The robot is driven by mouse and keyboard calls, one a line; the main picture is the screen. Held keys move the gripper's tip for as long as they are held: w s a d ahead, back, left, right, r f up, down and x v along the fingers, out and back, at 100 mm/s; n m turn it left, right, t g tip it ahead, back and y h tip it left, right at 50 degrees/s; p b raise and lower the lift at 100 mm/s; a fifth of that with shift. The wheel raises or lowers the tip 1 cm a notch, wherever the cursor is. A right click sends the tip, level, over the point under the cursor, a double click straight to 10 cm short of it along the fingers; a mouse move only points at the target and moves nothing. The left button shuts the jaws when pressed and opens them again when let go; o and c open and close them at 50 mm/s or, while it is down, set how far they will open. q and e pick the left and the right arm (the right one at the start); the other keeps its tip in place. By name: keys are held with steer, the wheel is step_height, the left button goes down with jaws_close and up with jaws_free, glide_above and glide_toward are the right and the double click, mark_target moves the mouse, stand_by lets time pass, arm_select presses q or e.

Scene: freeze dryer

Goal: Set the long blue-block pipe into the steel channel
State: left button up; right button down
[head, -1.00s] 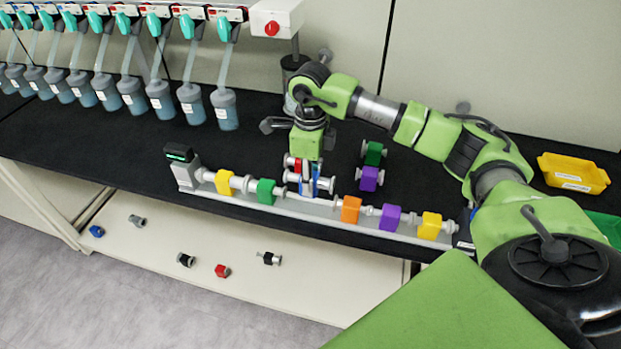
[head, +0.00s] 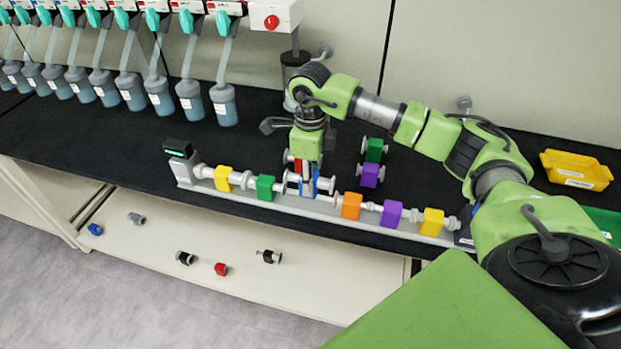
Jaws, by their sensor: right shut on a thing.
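My right gripper (head: 308,182) is shut on the blue-block pipe (head: 318,186), pointing down, and largely covers the block. The pipe's metal ends show on both sides of the fingers. The pipe lies in line with the steel channel (head: 298,206), over the gap between the green-block pipe (head: 265,188) and the orange-block pipe (head: 351,205). From this angle I cannot tell whether it touches the channel floor. A yellow-block pipe (head: 223,178), a purple-block pipe (head: 391,213) and another yellow-block pipe (head: 431,222) are also in the channel. My left gripper is out of view.
A device with a green display (head: 182,165) stands at the channel's left end. Behind the channel are loose green (head: 374,150) and purple (head: 369,175) pieces, with a red one (head: 289,157) partly hidden. A yellow bin (head: 576,170) is right. Small pieces lie on the lower shelf.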

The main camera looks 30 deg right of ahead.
steer(key=shift+f+b, duration=2.1)
steer(key=shift+f, duration=0.35)
stand_by(1.5)
steer(key=c, duration=1.5)
jaws_free()
step_height(320, 180, up, 12)
steer(key=shift+r, duration=0.1)
